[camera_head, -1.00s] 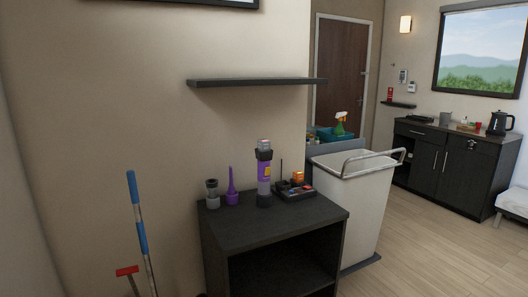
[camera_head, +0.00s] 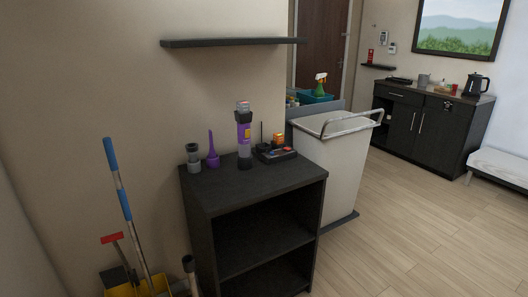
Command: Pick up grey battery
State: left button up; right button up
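No small thing clearly recognisable as a grey battery shows; at this size I cannot tell which item it is. Neither of my grippers is in view.
A white bin cart (camera_head: 335,172) with a metal handle stands right of the cabinet. A wall shelf (camera_head: 232,42) hangs above the cabinet. The wooden floor at right is clear.

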aim_at(243, 107)
jog(key=i+j+z, duration=0.2)
jog(key=i, duration=0.3)
jog(key=i+z, duration=0.25)
jog(key=i, duration=0.3)
jog(key=i+j+z, duration=0.2)
jog(key=i, duration=0.25)
jog(key=j, duration=0.1)
